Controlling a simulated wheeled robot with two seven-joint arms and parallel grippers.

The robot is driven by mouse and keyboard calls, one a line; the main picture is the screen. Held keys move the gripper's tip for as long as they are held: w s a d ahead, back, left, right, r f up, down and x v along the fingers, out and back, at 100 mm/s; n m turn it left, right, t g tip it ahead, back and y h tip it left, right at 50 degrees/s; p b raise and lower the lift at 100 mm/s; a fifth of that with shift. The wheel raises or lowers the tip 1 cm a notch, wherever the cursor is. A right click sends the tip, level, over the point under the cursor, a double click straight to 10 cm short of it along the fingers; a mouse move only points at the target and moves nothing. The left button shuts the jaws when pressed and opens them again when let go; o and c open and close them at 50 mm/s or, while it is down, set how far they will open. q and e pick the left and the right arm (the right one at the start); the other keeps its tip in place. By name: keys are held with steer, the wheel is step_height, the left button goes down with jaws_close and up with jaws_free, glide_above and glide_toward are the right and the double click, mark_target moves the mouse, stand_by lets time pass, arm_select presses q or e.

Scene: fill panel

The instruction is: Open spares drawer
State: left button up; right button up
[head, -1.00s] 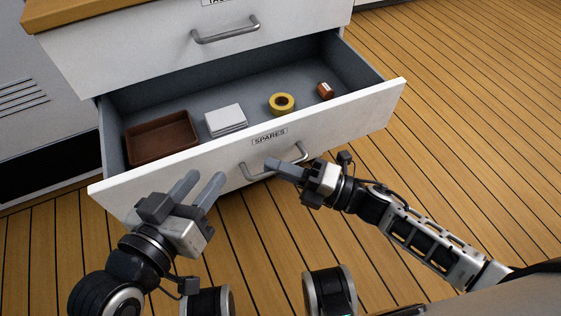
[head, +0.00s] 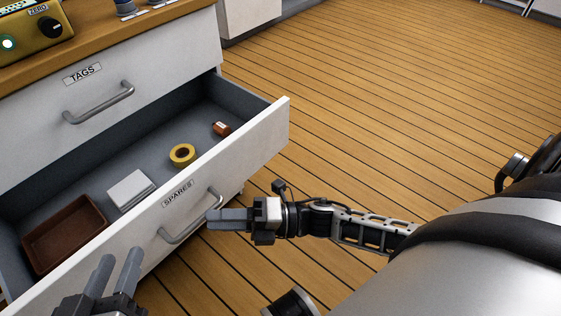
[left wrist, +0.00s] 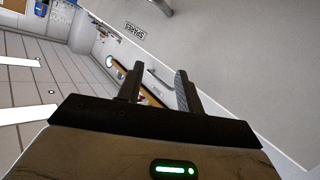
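The spares drawer (head: 145,240) stands well open below the tags drawer in the head view. Its white front carries a SPARES label (head: 178,193) and a grey bar handle (head: 192,224). The label also shows in the left wrist view (left wrist: 135,30). My right gripper (head: 210,219) has its fingertips at the handle bar; whether they are around it or just beside it is unclear. My left gripper (head: 120,256) is open and empty in front of the drawer's near end. Its spread fingers also show in the left wrist view (left wrist: 158,70).
Inside the drawer are a brown tray (head: 64,234), a white block (head: 130,190), a yellow tape roll (head: 182,154) and a small brown item (head: 221,128). The tags drawer (head: 140,75) above is shut. Wooden floor (head: 390,110) to the right is clear.

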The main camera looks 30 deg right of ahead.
arm_select(q)
steer(key=shift+s+a+f+y+p, duration=0.2)
steer(key=shift+f+y+p, duration=0.1)
steer(key=shift+f+p, duration=0.2)
arm_select(e)
steer(key=v, duration=1.1)
steer(key=shift+d, duration=0.4)
arm_select(q)
steer(key=shift+r, duration=0.1)
arm_select(e)
steer(key=shift+s, duration=0.15)
